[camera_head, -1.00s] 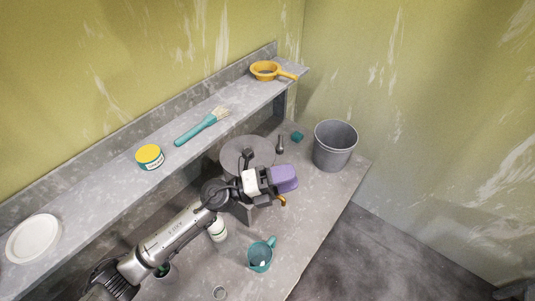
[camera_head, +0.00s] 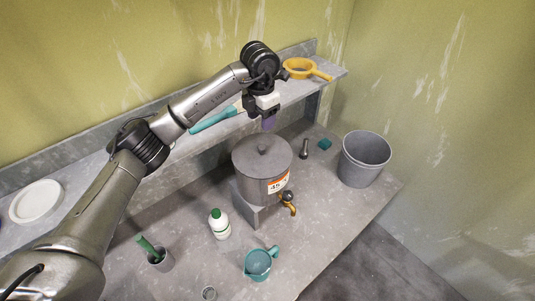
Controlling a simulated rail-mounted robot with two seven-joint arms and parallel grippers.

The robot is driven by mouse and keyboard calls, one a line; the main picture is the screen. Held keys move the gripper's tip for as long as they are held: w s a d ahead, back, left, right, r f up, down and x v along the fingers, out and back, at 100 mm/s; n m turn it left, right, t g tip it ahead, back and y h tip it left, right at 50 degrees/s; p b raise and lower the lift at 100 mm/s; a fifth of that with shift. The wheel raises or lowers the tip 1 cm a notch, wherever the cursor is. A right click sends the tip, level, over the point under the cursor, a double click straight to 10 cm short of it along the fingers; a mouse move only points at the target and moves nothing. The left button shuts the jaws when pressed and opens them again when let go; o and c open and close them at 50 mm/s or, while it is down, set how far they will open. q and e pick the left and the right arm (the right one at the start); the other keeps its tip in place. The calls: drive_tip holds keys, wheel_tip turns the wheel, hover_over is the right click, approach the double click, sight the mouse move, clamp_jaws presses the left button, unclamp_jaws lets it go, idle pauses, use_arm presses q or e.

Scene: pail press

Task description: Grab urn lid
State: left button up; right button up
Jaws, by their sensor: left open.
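The grey urn (camera_head: 261,186) stands on a raised stand on the lower counter, with a label and a brass-coloured tap on its front. Its round grey lid (camera_head: 245,157) sits on top, with a small knob at the middle. My left gripper (camera_head: 268,124) is open and points down above the back of the lid, apart from it as far as I can see. Its purple finger part shows end-on, so the gap between the fingers is hidden. My right gripper is out of view.
On the upper shelf are a yellow strainer (camera_head: 299,69), a teal-handled brush (camera_head: 213,120) and a white plate (camera_head: 35,201). Below stand a grey bucket (camera_head: 363,160), a green-capped bottle (camera_head: 219,225), a teal jug (camera_head: 258,264) and a grey cup (camera_head: 161,261).

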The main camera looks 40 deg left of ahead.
sight(262, 146)
use_arm(q)
wheel_tip(262, 146, down, 8)
drive_tip(key=shift+r+p, duration=0.2)
drive_tip(key=shift+p, duration=0.55)
drive_tip(key=shift+f+p, duration=0.45)
drive_tip(key=shift+f, duration=0.05)
wheel_tip(262, 146, down, 3)
drive_tip(key=shift+w+f+p, duration=0.1)
drive_tip(key=shift+f+p, duration=0.05)
drive_tip(key=shift+p, duration=0.5)
drive_tip(key=shift+f, duration=0.5)
drive_tip(key=shift+a, duration=0.1)
drive_tip(key=c, duration=1)
drive_tip(key=shift+r, duration=0.1)
